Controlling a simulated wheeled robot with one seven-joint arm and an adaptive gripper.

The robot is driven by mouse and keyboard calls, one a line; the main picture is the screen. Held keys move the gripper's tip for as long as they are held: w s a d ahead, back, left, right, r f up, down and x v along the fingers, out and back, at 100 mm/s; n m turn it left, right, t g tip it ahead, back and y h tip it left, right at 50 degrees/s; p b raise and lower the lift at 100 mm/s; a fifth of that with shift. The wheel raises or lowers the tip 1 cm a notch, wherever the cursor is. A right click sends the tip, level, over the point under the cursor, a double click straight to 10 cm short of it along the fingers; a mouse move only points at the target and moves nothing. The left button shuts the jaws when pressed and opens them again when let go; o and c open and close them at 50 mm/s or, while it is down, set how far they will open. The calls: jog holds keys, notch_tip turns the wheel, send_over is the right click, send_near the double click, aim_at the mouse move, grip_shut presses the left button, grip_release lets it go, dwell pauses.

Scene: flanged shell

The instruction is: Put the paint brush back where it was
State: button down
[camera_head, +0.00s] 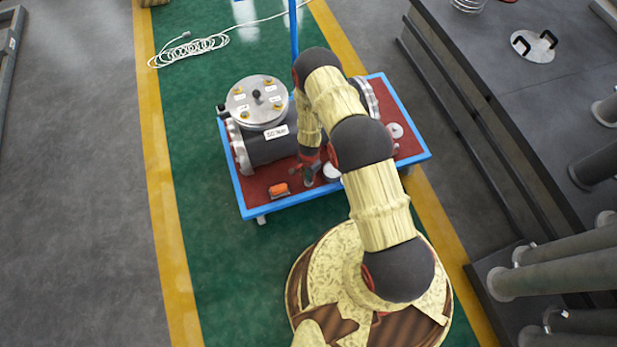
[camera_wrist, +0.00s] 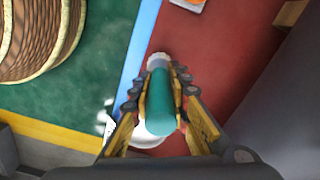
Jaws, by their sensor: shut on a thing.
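The paint brush shows in the wrist view as a teal handle (camera_wrist: 160,100) with a pale end beyond it. My gripper (camera_wrist: 161,92) is shut on this handle, with one finger on each side. In the head view my gripper (camera_head: 311,174) is low over the front part of the red-topped cart (camera_head: 352,180). A white round container (camera_head: 332,172) stands on the cart beside my gripper. A white round thing (camera_wrist: 150,136) also shows partly behind the handle in the wrist view. The bristles are not clear, and I cannot tell whether the brush touches anything.
An orange object (camera_head: 279,190) lies on the cart left of my gripper. A dark flanged shell (camera_head: 268,146) with a metal lid (camera_head: 257,100) stands behind. A blue rim (camera_head: 240,190) edges the cart. Green floor (camera_head: 215,260) is clear in front.

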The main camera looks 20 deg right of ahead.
jog(key=shift+f, duration=0.45)
jog(key=shift+f, duration=0.15)
jog(key=c, duration=1.7)
grip_release()
notch_tip(320, 180, up, 12)
jog(key=p, duration=0.5)
jog(key=shift+r+p, duration=0.2)
jog(key=shift+p, duration=0.2)
